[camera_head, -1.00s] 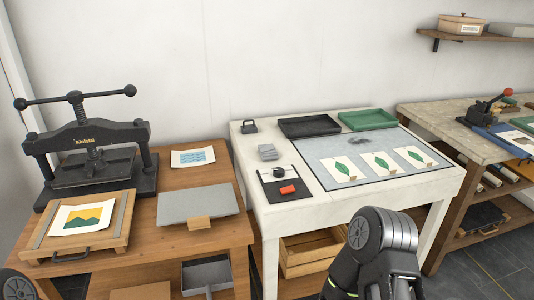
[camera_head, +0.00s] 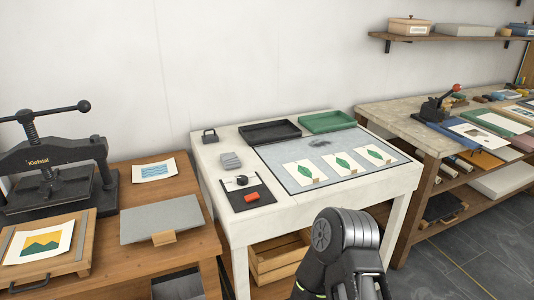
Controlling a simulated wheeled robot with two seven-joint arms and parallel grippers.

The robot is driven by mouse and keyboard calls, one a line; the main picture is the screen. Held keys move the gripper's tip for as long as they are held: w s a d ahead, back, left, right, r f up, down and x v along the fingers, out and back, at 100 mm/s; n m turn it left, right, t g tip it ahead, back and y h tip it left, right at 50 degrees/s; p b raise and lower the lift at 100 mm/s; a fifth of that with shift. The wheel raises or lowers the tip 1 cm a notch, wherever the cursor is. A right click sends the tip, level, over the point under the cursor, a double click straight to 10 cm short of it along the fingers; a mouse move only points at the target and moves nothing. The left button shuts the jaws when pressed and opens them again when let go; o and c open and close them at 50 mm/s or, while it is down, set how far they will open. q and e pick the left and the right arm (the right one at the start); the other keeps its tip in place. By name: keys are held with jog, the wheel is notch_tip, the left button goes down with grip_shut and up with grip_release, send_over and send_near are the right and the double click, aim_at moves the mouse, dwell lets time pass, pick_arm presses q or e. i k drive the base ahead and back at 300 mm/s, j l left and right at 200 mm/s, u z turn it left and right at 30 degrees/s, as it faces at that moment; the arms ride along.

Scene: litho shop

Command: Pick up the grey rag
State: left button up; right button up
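The grey rag (camera_head: 231,161) looks like a small folded light-grey cloth. It lies on the white table (camera_head: 215,180), near its left side, behind a dark mat (camera_head: 262,189). Nothing covers it. A dark arm link of mine stands at the bottom, in front of the table, well apart from the rag. Neither of my grippers shows in the view.
On the white table are a black tray (camera_head: 269,133), a green tray (camera_head: 327,122), a red block (camera_head: 251,197) and leaf prints (camera_head: 343,164). A black press (camera_head: 57,167) and grey slab (camera_head: 161,218) occupy the left wooden table. Open floor (camera_head: 460,262) shows at right.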

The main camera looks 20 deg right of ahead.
aim_at(229, 161)
jog(key=i+l, duration=0.1)
jog(key=l, duration=0.25)
jog(key=i+l, duration=0.1)
jog(key=l, duration=0.3)
jog(key=i+l, duration=0.1)
jog(key=l, duration=0.25)
jog(key=i+l, duration=0.15)
jog(key=l, duration=0.25)
jog(key=u, duration=0.95)
